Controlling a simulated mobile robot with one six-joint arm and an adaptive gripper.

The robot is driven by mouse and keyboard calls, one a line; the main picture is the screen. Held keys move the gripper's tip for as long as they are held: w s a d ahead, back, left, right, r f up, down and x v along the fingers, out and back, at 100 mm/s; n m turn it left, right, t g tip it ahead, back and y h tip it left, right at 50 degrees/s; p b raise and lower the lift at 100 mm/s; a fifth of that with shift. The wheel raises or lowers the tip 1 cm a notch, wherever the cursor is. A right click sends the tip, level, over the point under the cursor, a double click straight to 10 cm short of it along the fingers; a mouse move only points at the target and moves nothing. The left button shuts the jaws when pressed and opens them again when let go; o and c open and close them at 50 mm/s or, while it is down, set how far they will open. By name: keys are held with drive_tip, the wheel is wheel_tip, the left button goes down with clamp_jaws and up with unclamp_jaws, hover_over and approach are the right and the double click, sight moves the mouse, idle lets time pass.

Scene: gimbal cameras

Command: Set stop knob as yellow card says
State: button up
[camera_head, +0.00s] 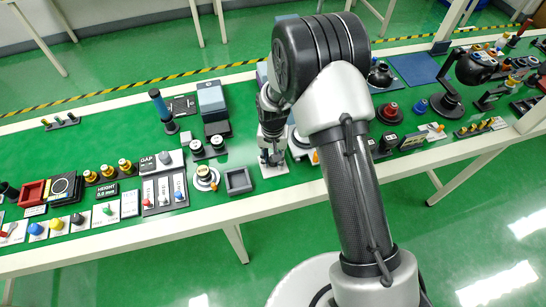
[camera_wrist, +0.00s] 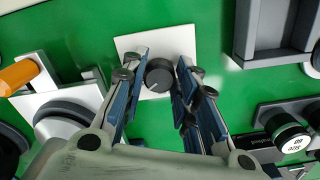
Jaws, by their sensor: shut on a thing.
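In the wrist view a round black knob (camera_wrist: 159,74) with a pale pointer line stands on a square white plate (camera_wrist: 128,43) on the green bench top. My gripper (camera_wrist: 160,79) has its fingers on both sides of this knob, shut on it. In the head view my gripper (camera_head: 271,158) points down at the bench, and the knob is hidden under it. The plate's edge (camera_head: 276,171) shows beside the fingers. I cannot make out a yellow card or any scale marks around the knob.
A grey open tray (camera_head: 238,181) stands left of my gripper, and it also shows in the wrist view (camera_wrist: 245,30). Black knobs (camera_head: 206,149) stand close by. A white-based dial with an orange handle (camera_wrist: 18,75) is on the other side. Other fixtures crowd the bench.

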drive_tip(key=shift+m, duration=0.3)
idle(0.4)
drive_tip(key=o, duration=1.1)
drive_tip(key=shift+c, duration=0.2)
drive_tip(key=shift+r, duration=0.15)
wheel_tip(320, 180, up, 12)
